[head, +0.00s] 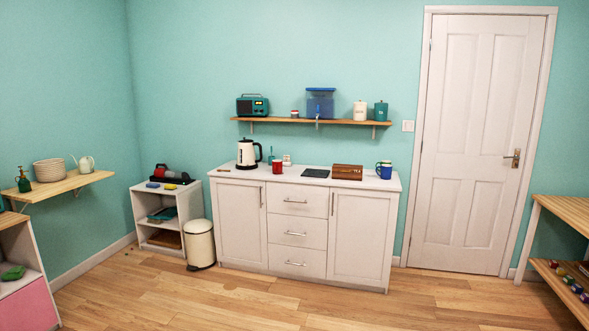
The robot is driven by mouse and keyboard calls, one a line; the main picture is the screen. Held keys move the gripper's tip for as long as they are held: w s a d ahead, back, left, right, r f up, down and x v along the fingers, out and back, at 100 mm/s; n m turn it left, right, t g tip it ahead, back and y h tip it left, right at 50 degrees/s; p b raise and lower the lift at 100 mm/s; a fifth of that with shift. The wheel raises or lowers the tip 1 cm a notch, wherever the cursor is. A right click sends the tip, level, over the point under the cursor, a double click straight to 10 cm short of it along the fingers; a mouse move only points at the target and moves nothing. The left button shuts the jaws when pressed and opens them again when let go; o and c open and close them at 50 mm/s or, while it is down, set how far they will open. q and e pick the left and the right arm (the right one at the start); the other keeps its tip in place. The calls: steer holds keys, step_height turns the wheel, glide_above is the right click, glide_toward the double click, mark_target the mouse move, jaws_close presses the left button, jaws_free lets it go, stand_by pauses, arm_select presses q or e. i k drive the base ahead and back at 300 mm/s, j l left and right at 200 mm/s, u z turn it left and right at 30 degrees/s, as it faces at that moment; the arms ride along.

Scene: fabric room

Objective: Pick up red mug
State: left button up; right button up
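A small red mug (277,167) stands upright on the white cabinet's countertop (320,184), right of the white kettle (247,153). A blue mug (385,170) stands near the right end of the same countertop. The red mug is across the room from me, and nothing hides it from the front. Neither of my grippers shows in the head view.
A brown wooden box (347,172) and a dark flat mat (316,173) also lie on the countertop. A wall shelf (350,123) hangs above. A cream bin (200,244) stands left of the cabinet. The wooden floor (250,302) in front is clear.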

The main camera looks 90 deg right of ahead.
mark_target(277, 164)
steer(key=l+z, duration=0.3)
steer(key=z, duration=0.15)
steer(key=l+z, duration=0.6)
steer(key=z, duration=0.25)
steer(key=l+z, duration=0.25)
steer(key=z, duration=0.2)
steer(key=i+l+z, duration=0.15)
steer(key=z, duration=0.25)
steer(key=i+l+z, duration=0.25)
steer(key=i+l, duration=0.3)
steer(key=i+l+z, duration=0.25)
steer(key=i+l, duration=0.35)
steer(key=i+l+z, duration=0.2)
steer(key=i+l, duration=0.25)
steer(key=i, duration=0.2)
